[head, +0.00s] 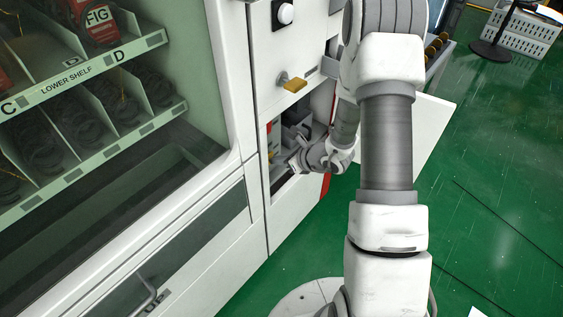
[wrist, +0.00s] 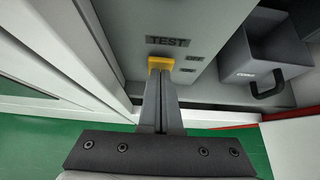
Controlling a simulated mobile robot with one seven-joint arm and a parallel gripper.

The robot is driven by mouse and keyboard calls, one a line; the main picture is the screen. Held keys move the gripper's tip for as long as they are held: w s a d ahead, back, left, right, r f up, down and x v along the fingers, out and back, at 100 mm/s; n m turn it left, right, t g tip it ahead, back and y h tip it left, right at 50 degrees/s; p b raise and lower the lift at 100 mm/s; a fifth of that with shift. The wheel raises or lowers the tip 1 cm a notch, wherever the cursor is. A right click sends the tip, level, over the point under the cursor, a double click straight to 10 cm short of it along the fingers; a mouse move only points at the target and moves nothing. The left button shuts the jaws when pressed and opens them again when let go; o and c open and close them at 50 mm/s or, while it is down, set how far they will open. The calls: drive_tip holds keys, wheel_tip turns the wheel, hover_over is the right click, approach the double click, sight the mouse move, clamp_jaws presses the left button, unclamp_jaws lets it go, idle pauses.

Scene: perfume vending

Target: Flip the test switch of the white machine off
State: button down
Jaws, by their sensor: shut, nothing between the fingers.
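The white machine (head: 290,225) fills the left and middle of the head view, with its lower service compartment open. In the wrist view, a yellow switch (wrist: 160,62) sits just under a dark TEST label (wrist: 167,41) on a light panel. In the head view my gripper (head: 298,162) reaches into the compartment.
A dark grey coin box (wrist: 262,62) with a handle stands right of the panel. The open white door (head: 425,130) stands right of my arm. A yellow key or knob (head: 293,84) sticks out above the compartment.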

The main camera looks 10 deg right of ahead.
drive_tip(key=shift+w+a+r+g+h+p, duration=0.15)
drive_tip(key=shift+w+a+g+h+p, duration=0.15)
drive_tip(key=shift+p, duration=0.2)
drive_tip(key=shift+r+p, duration=0.45)
drive_tip(key=shift+r, duration=0.4)
drive_tip(key=shift+s+d, duration=0.1)
drive_tip(key=shift+d, duration=0.1)
